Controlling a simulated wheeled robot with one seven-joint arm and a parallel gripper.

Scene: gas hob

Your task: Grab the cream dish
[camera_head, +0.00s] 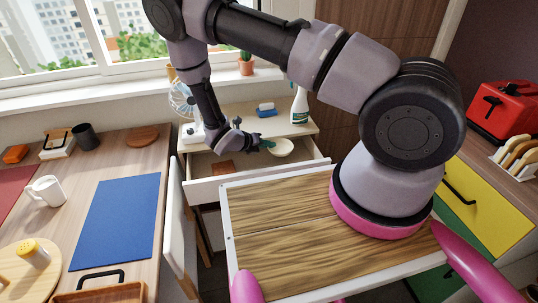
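The cream dish (281,147) is a small round shallow bowl. It shows over the open drawer (258,182) of the wooden cabinet under the window. My gripper (262,144) reaches in from the left, its tip at the left rim of the dish. A small green patch shows at that tip; I cannot tell what it is. At this size I cannot tell whether the fingers are open or shut, or whether they touch the dish.
On the cabinet top (225,117) stand a white spray bottle (299,106), a blue sponge-like item (266,110) and a fan (183,101). A brown block (223,169) lies in the drawer. A table with a blue mat (117,220) and white mug (46,190) is left.

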